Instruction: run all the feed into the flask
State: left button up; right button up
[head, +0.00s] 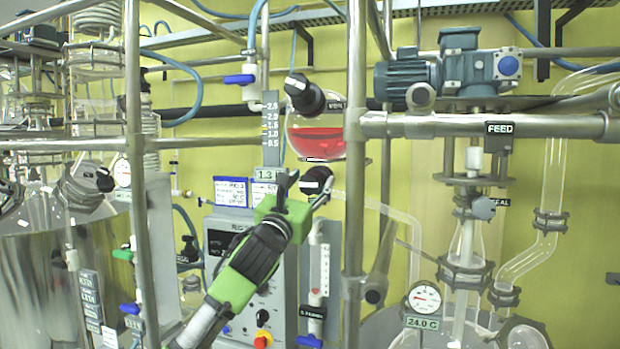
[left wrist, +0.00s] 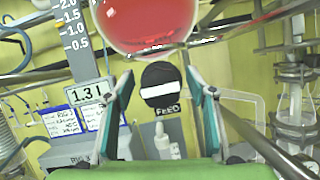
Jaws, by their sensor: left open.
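The round glass feed vessel (head: 318,141) holds red liquid and hangs at upper centre; its lower part shows in the left wrist view (left wrist: 150,25). Below it is a black round valve knob (head: 317,180) with a white bar; in the left wrist view the knob (left wrist: 162,86) reads FEED and its bar lies about level. A readout (head: 266,174) under the level scale shows 1.3. My green left gripper (head: 304,190) is at the knob, open, with one finger on each side of it in the left wrist view (left wrist: 165,97). I cannot tell whether the fingers touch it. My right gripper is out of view.
Steel frame posts (head: 355,150) and rails stand close beside the knob. A grey control panel (head: 265,270) is behind my left arm. A motor (head: 445,70) sits at upper right.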

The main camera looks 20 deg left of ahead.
pick_arm(q)
jog(key=c, duration=1.1)
jog(key=shift+n+y, duration=0.4)
jog(key=shift+n, duration=0.1)
